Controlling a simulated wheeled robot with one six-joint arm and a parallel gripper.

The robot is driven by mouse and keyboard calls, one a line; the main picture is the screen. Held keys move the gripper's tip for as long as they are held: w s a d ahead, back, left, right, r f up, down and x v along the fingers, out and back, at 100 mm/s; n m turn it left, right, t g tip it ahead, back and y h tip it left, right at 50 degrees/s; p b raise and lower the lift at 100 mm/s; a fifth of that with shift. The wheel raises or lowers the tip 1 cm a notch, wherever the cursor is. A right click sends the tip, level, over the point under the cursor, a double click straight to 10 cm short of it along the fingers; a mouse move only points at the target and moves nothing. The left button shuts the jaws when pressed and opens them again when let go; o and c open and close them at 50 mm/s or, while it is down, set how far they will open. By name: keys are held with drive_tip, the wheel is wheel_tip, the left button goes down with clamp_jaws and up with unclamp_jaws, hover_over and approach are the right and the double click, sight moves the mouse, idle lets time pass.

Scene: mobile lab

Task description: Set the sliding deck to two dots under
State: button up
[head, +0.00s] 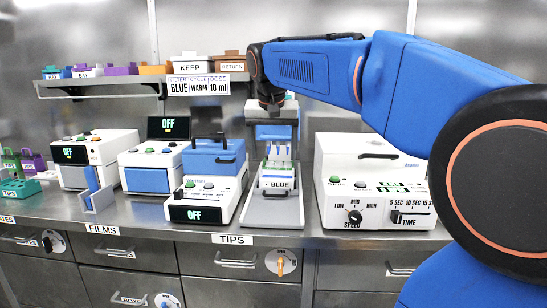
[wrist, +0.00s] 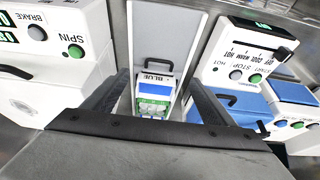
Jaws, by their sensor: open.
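The sliding deck (head: 283,213) is a grey tray at the foot of the grey and blue station in the middle of the bench. A rack labelled BLUE (head: 278,182) with white and green contents stands on it. In the wrist view the deck (wrist: 166,50) and the BLUE rack (wrist: 153,95) show between my fingers. My gripper (head: 271,106) is above the station, its fingers partly hidden in the head view. In the wrist view my gripper (wrist: 158,82) has its two dark fingers wide apart with nothing between the tips. I cannot make out any dots.
A white device with SPEED and TIME controls (head: 372,200) stands close on the right. A white device with a blue lidded box (head: 214,160) and a dark OFF display stands close on the left. A shelf (head: 130,83) with small boxes runs above. Drawers (head: 235,258) lie below the bench.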

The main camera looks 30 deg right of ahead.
drive_tip(key=c, duration=0.7)
drive_tip(key=shift+w+d+m, duration=0.1)
drive_tip(key=shift+m, duration=0.3)
drive_tip(key=c, duration=0.5)
drive_tip(key=shift+w+d+r+m, duration=0.1)
drive_tip(key=shift+w+m, duration=0.15)
drive_tip(key=shift+m, duration=0.45)
drive_tip(key=c, duration=0.4)
drive_tip(key=shift+o, duration=0.2)
drive_tip(key=m+g+y, duration=0.1)
drive_tip(key=m+g, duration=0.1)
drive_tip(key=m, duration=1.4)
approach(275, 195)
drive_tip(key=f, duration=0.2)
drive_tip(key=w+f, duration=0.1)
drive_tip(key=f, duration=0.1)
drive_tip(key=d+f, duration=0.1)
drive_tip(key=f, duration=0.2)
drive_tip(key=shift+w+d, duration=0.1)
drive_tip(key=shift+w, duration=0.05)
clamp_jaws()
